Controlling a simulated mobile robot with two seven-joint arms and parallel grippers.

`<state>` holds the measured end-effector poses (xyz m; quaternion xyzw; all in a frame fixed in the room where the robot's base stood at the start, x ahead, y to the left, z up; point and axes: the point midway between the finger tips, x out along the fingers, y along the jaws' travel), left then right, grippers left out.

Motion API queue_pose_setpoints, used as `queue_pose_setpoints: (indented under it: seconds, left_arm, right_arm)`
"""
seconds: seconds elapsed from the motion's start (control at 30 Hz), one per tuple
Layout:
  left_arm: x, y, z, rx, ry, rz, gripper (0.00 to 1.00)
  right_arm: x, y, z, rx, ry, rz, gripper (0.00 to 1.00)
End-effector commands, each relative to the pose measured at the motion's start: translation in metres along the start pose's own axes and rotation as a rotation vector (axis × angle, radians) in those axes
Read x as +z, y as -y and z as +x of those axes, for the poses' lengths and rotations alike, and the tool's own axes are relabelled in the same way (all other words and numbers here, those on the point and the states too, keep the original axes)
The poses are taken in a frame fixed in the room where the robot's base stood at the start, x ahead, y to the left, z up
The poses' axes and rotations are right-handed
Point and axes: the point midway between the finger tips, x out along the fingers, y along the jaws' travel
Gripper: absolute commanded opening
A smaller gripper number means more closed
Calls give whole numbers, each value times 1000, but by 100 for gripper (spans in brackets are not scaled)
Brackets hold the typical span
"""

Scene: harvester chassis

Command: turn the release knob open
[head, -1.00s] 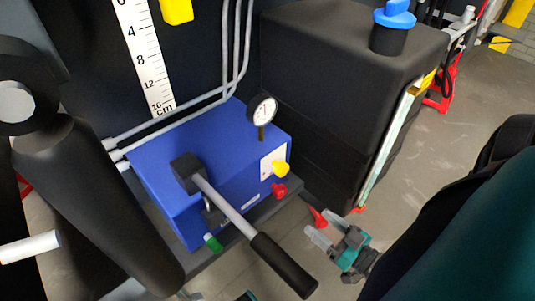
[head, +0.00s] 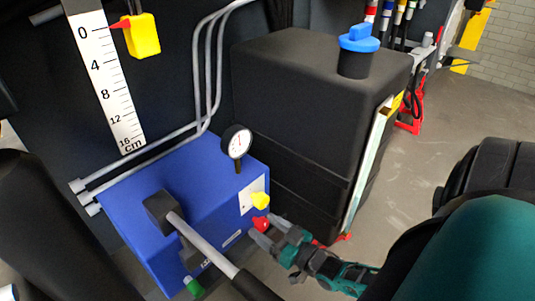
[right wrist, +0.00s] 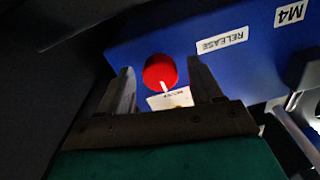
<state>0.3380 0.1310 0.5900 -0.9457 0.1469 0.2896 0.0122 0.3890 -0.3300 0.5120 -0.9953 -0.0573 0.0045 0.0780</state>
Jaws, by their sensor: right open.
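The release knob is the red knob (head: 261,223) low on the right end of the blue pump box (head: 165,195). It also shows in the right wrist view (right wrist: 160,71), with a white pointer line and a RELEASE label (right wrist: 222,41) beside it. My right gripper (head: 262,232) is open, its fingertips close to the red knob. In the right wrist view my right gripper (right wrist: 164,80) has one finger on each side of the knob, with visible gaps; I cannot tell how deep the fingers reach. My left gripper is not in view.
A yellow knob (head: 260,200) sits just above the red one. The pump lever (head: 205,247) slants across the box front. A gauge (head: 237,142) stands on top. A black tank (head: 310,120) with a blue cap (head: 359,38) stands behind my right gripper.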

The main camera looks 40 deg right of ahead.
Motion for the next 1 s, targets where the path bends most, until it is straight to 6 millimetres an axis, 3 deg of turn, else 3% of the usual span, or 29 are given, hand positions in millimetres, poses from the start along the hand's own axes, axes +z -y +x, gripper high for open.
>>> queue_pose_setpoints:
  seconds: [0.23, 0.8, 1.0]
  left_arm:
    - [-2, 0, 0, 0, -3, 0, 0]
    - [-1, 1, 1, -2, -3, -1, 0]
    - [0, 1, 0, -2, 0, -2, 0]
  right_arm:
    - [0, 0, 1, 0, 0, 0, 65]
    - [0, 0, 0, 0, 0, 0, 11]
    - [0, 0, 0, 0, 1, -10, 9]
